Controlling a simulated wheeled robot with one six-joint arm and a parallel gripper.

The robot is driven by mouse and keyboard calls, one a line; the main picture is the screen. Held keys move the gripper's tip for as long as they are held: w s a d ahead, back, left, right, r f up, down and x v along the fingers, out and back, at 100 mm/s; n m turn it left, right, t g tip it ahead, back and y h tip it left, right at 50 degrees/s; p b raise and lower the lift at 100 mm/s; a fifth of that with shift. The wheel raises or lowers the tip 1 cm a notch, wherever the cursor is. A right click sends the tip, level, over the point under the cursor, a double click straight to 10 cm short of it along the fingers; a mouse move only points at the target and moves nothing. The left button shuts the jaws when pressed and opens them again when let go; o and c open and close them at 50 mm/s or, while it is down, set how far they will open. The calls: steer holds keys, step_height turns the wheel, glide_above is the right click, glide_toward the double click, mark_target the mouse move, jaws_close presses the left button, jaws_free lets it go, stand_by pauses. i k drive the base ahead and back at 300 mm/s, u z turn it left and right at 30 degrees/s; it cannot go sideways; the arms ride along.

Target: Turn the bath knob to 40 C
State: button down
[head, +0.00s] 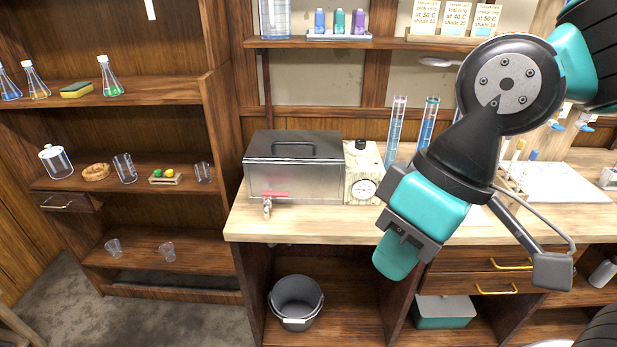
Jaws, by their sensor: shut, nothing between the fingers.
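The bath is a metal box (293,168) with a dark lid and handle, on the bench left of centre. At its right end is a pale control box (350,188). A round white dial (363,189) with a red mark is on its front, and a black knob (360,145) shows on top. The dial's figures are too small to read. My gripper (395,257) is in front of and to the right of the control box, pointing down and left. Its teal end is shut and empty, apart from the dial and knob in the picture.
A red-handled tap (267,205) sticks out from the bath's front. Tall glass cylinders (395,130) stand behind my arm, right of the control box. A dark bucket (296,302) stands below the bench. Bare bench top (310,222) lies before the bath.

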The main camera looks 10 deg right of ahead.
mark_target(360, 144)
steer(key=z, duration=0.8)
steer(key=i, duration=1.15)
steer(key=u, duration=1.05)
